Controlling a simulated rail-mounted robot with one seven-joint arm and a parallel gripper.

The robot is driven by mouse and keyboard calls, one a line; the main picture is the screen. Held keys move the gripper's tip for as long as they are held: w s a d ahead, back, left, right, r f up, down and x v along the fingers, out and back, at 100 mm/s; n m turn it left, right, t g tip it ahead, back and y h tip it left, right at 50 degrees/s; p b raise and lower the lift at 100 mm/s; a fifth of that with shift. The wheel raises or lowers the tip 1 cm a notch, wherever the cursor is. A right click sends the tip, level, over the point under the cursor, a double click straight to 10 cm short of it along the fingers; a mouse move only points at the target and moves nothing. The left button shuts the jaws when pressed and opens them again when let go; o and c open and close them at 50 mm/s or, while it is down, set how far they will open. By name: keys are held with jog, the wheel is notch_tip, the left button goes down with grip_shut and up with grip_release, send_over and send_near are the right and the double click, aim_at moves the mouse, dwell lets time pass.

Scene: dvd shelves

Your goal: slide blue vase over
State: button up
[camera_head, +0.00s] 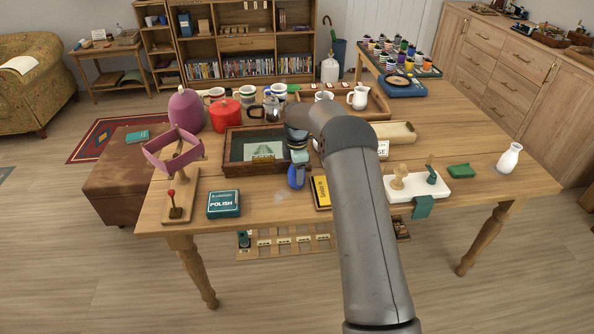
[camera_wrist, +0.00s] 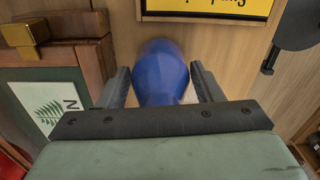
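The blue vase (camera_head: 296,177) stands near the front edge of the wooden table, just in front of the framed tray-like box. It also shows in the wrist view (camera_wrist: 160,72), seen from above between the two fingers. My gripper (camera_wrist: 161,84) is open, with one finger on each side of the vase. I cannot tell whether either finger touches it. In the head view my gripper (camera_head: 298,154) is right above and behind the vase, partly hidden by my arm.
A yellow-and-black box (camera_head: 321,193) lies close to the right of the vase. The wooden framed box (camera_head: 236,167) is behind it. A teal polish tin (camera_head: 223,204) lies to the left, with bare table between. A white board with small pieces (camera_head: 428,187) is at right.

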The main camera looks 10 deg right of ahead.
jog(key=shift+o, duration=1.3)
notch_tip(320, 180, up, 17)
jog(key=shift+r, duration=0.2)
